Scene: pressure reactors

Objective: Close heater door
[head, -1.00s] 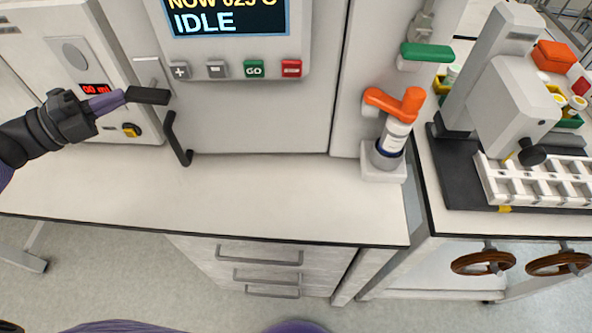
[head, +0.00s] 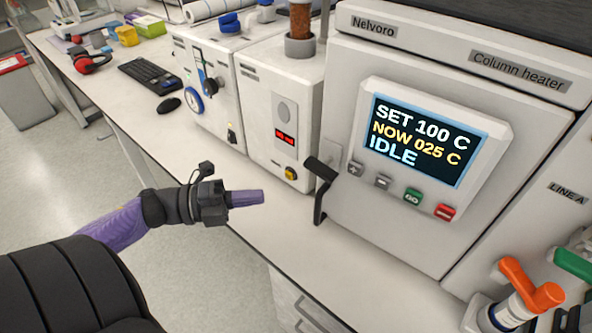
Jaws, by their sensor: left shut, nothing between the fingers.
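The column heater (head: 530,50) is a pale box with a name label along its top. Its door (head: 385,220) carries a screen reading SET 100 C, NOW 025 C, IDLE, with a row of buttons below. The door looks flush with the heater's front, and I see no open gap. The black door handle (head: 321,190) is at the door's left edge. My left gripper (head: 262,197) is shut and empty, left of the handle and apart from it, over the bench's front edge. My right gripper is out of view.
Left of the heater stand a white unit with a red display (head: 283,130) and one with a blue dial (head: 205,85). A keyboard (head: 150,75) and mouse (head: 168,105) lie farther left. An orange-handled valve (head: 528,290) stands at lower right. The bench front is clear.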

